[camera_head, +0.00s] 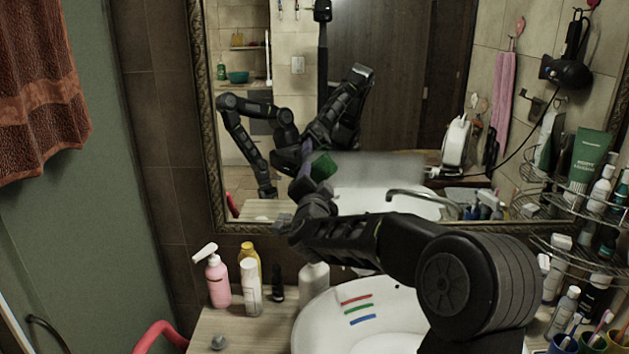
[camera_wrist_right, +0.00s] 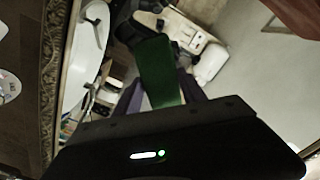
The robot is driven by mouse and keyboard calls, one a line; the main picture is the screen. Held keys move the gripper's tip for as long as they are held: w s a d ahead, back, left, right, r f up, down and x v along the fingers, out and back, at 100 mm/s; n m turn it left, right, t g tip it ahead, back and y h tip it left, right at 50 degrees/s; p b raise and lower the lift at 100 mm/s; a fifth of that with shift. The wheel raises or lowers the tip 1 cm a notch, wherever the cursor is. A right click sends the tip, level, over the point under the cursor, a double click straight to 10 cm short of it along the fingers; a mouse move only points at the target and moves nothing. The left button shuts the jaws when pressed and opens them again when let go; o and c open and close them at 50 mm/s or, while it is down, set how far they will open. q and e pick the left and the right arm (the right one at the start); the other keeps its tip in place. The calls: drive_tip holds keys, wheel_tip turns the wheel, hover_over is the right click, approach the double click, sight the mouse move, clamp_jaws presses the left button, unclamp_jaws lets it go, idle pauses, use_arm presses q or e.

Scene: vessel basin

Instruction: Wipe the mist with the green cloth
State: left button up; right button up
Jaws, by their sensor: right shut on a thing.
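The green cloth (camera_head: 323,166) is at the mirror, held by my right gripper (camera_head: 305,184). In the right wrist view the cloth (camera_wrist_right: 161,72) hangs between the two purple-grey fingers of the right gripper (camera_wrist_right: 160,95), which is shut on it. The mist (camera_head: 388,171) is a pale, hazy patch on the lower part of the mirror (camera_head: 395,60), just right of the cloth. My right forearm crosses in front of the basin. Whether the cloth touches the glass cannot be told. My left arm shows only as a reflection.
The white basin (camera_head: 390,300) has red, green and blue marks. A wire rack (camera_head: 560,215) with toiletries is at the right. Cups with toothbrushes stand lower right.

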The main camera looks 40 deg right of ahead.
sight(330, 176)
drive_tip(key=shift+x, duration=1.05)
idle(0.4)
drive_tip(key=shift+s+d+f+b, duration=0.15)
drive_tip(key=shift+s+d+b, duration=0.45)
drive_tip(key=shift+b, duration=0.1)
drive_tip(key=shift+s+d+b, duration=0.45)
drive_tip(key=shift+d, duration=0.1)
drive_tip(key=shift+s+d, duration=0.15)
drive_tip(key=shift+d, duration=0.05)
drive_tip(key=shift+s+d+b, duration=0.4)
drive_tip(key=shift+d+b, duration=0.15)
drive_tip(key=shift+d, duration=0.05)
drive_tip(key=shift+s+d+b, duration=0.4)
drive_tip(key=shift+d+b, duration=0.1)
drive_tip(key=shift+d, duration=0.05)
drive_tip(key=shift+s+d, duration=0.2)
drive_tip(key=shift+d, duration=0.15)
